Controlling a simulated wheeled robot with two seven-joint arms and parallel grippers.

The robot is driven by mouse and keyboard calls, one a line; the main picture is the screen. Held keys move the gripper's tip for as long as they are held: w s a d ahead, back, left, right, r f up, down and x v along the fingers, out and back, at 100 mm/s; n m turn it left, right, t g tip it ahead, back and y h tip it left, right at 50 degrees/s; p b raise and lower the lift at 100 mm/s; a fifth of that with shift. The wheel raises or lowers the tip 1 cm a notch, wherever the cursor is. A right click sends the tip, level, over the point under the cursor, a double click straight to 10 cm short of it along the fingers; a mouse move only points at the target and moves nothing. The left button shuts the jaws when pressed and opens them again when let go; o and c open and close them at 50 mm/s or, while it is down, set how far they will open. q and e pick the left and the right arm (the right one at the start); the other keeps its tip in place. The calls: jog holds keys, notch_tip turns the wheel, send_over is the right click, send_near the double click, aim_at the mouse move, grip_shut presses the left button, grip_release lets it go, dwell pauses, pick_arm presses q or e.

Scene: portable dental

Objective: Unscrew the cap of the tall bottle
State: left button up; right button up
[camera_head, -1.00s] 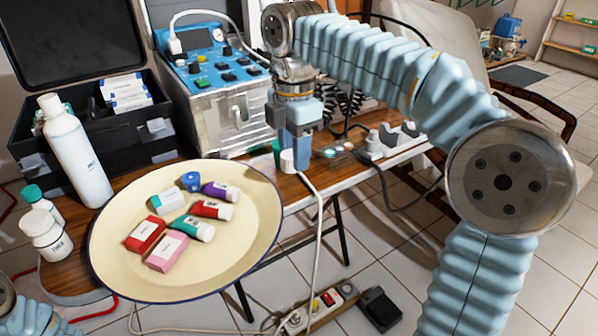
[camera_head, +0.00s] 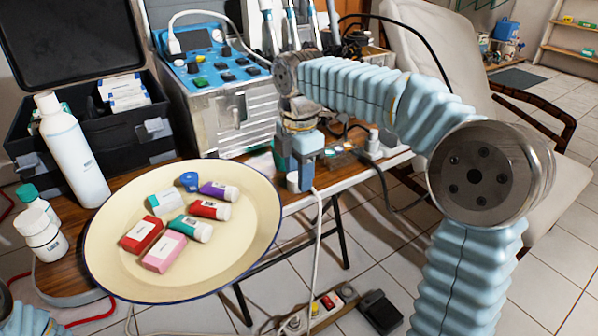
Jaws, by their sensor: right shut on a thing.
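The tall white bottle (camera_head: 78,155) stands at the left, between the black case and the tray, leaning a little in the picture. Its white cap (camera_head: 46,102) is on top, and no gripper touches it. My right gripper (camera_head: 306,158) is far to the right of it, pointing down at the table's edge near the blue-topped unit. It is shut on a small white thing (camera_head: 293,182), which is mostly hidden by the fingers. A bit of my left arm shows in the bottom left corner, but its gripper is out of view.
A cream tray (camera_head: 255,235) in front holds several small coloured boxes and bottles. Two small white bottles (camera_head: 42,235), one with a green cap, stand left of it. The open black case (camera_head: 150,125) and blue-topped unit (camera_head: 222,120) fill the back. A white cable hangs near my right gripper.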

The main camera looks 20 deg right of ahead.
jog(key=o, duration=1.2)
jog(key=shift+c, duration=0.2)
notch_tip(320, 180, up, 12)
jog(key=p, duration=0.3)
